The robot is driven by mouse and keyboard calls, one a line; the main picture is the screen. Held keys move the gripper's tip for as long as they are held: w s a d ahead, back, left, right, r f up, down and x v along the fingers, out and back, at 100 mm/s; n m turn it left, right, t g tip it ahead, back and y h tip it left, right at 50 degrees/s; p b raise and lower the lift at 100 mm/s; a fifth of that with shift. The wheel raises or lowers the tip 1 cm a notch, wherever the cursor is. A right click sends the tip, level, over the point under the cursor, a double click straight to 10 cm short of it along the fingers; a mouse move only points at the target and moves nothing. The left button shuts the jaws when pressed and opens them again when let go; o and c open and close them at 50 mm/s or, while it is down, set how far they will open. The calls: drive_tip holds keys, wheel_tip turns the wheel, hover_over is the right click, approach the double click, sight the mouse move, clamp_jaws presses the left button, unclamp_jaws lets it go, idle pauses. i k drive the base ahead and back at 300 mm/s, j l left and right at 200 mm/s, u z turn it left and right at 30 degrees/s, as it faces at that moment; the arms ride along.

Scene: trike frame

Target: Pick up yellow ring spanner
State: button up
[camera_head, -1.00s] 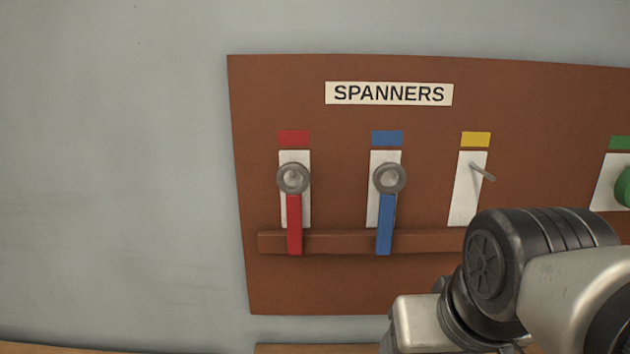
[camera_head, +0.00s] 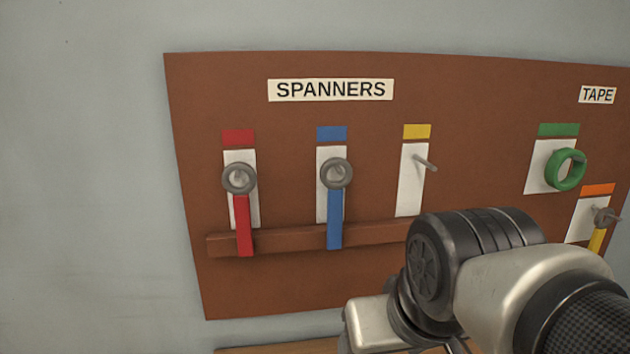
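A yellow-handled ring spanner (camera_head: 597,240) hangs at the right edge of the view, on the peg under the orange tag (camera_head: 598,189). Its grey ring is around or against the peg; its lower end is hidden behind my arm or out of frame. The peg (camera_head: 425,163) under the yellow tag (camera_head: 417,131) is bare. My arm's dark joint and pale links fill the lower right. My gripper is not in view.
On the brown board (camera_head: 300,285), a red spanner (camera_head: 243,225) and a blue spanner (camera_head: 334,220) hang on pegs, in front of a wooden rail (camera_head: 290,238). A green tape roll (camera_head: 566,170) hangs at the right. The grey wall at left is clear.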

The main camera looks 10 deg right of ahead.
sight(598, 234)
drive_tip(key=l+z, duration=0.3)
drive_tip(key=z, duration=0.2)
drive_tip(key=l+z, duration=0.3)
drive_tip(key=z, duration=0.2)
drive_tip(key=i+l+z, duration=0.15)
drive_tip(key=l+z, duration=0.15)
drive_tip(key=z, duration=0.15)
drive_tip(key=i+l+u, duration=0.1)
drive_tip(key=u, duration=0.35)
drive_tip(key=l+u, duration=0.2)
drive_tip(key=u, duration=0.3)
drive_tip(key=i+l+u, duration=0.1)
drive_tip(key=u, duration=0.35)
drive_tip(key=l+u, duration=0.25)
drive_tip(key=l, duration=0.35)
drive_tip(key=l+u, duration=0.3)
drive_tip(key=l, duration=0.3)
drive_tip(key=k, duration=0.05)
